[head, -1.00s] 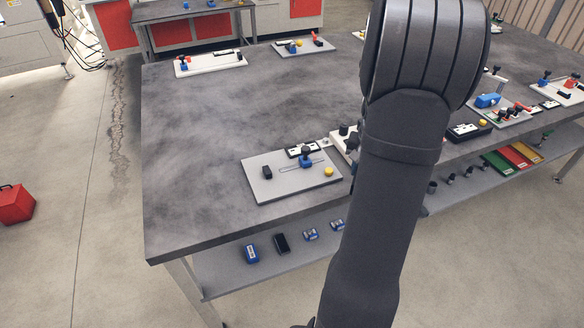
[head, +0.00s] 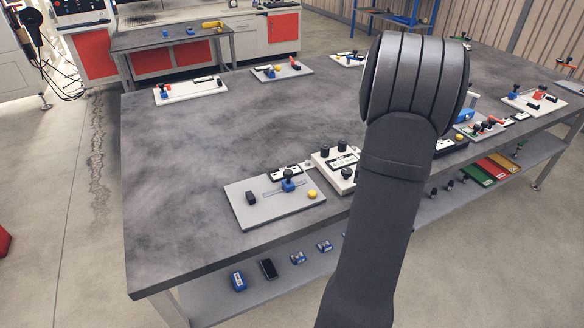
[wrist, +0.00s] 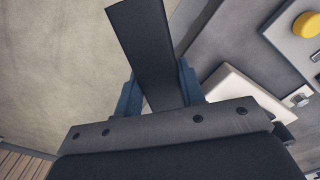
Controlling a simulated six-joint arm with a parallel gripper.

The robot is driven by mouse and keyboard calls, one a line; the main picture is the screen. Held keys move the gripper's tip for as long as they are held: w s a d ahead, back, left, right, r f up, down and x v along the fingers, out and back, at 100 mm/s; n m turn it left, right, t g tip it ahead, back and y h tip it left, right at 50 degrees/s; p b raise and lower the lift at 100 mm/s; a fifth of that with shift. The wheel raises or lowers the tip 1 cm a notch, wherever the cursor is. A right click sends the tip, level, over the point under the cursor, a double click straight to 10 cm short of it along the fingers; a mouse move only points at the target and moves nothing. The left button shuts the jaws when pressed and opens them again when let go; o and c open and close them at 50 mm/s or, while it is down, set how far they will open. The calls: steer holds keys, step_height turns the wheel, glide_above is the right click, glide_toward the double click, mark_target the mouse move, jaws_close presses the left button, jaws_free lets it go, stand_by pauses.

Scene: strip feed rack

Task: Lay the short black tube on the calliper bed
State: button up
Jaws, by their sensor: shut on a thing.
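In the wrist view my gripper (wrist: 157,92) has blue fingers shut on a dark, straight-edged black piece, seemingly the short black tube (wrist: 143,40). In the head view my own arm hides the gripper and the tube. A grey plate (head: 250,219) at the front of the table looks like the calliper bed. It carries a black block (head: 251,197), a blue slider (head: 288,185) with a black knob on a slot, and a yellow button (head: 312,194). Nothing lies between block and slider.
A white control box (head: 325,160) with black knobs stands right of the plate, partly behind my arm. Several other fixture boards stand along the table's far and right sides. The table's left middle (head: 190,150) is clear. A lower shelf (head: 215,298) holds small blue and black items.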

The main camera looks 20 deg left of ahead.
steer(key=s+d+f, duration=0.2)
steer(key=d+f, duration=0.5)
steer(key=f, duration=0.4)
steer(key=shift+s+f, duration=0.25)
steer(key=shift+s, duration=0.05)
steer(key=shift+r, duration=0.1)
